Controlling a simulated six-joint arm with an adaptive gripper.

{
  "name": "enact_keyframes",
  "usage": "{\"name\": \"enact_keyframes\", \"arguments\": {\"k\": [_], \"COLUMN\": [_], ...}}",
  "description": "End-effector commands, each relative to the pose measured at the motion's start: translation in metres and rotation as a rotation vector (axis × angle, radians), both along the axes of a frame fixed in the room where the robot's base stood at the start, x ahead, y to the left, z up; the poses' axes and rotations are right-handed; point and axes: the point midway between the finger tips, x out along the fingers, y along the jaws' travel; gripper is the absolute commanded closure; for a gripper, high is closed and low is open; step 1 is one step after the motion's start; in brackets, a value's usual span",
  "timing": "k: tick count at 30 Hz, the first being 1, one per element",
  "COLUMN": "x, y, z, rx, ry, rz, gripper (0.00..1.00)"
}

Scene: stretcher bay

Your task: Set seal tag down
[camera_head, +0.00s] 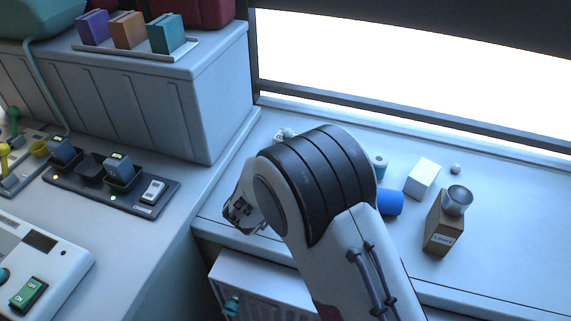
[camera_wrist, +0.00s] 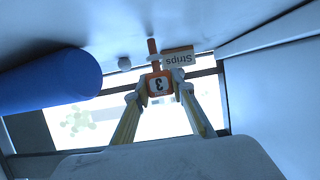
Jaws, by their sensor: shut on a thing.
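The seal tag (camera_wrist: 159,84) is orange with a white face marked "3" and a thin stem that sticks up in the wrist view. My gripper (camera_wrist: 157,87) is shut on it, with one fingertip on each side. In the head view my own arm hides the tag and the fingertips. A box lettered "Strips" (camera_wrist: 179,57) shows just behind the tag in the wrist view. I cannot tell whether the tag touches any surface.
A blue roll (camera_wrist: 50,82) lies left in the wrist view and on the counter (camera_head: 520,235) in the head view. Near it are a white box (camera_head: 422,178), a small white ball (camera_head: 455,169) and a brown box (camera_head: 440,235) with a metal cup (camera_head: 458,198). The counter's right side is clear.

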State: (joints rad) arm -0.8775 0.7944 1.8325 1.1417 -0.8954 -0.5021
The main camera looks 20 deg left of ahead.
Motion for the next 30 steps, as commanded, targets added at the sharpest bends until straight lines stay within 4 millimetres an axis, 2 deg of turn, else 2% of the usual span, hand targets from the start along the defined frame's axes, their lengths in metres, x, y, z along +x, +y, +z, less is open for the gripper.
{"name": "enact_keyframes", "arguments": {"k": [8,9,10,11,26,30], "x": [0.0,0.0,0.0,0.0,0.0,-0.011], "y": [0.0,0.0,0.0,0.0,0.0,0.001], "z": [-0.003,-0.003,-0.003,-0.003,0.001,0.005], "rx": [0.0,0.0,0.0,0.0,0.0,0.0], "ry": [0.0,0.0,0.0,0.0,0.0,0.0], "rz": [0.0,0.0,0.0,0.0,0.0,0.002], "gripper": [0.88,0.69,0.61,0.6,0.6,0.6]}}
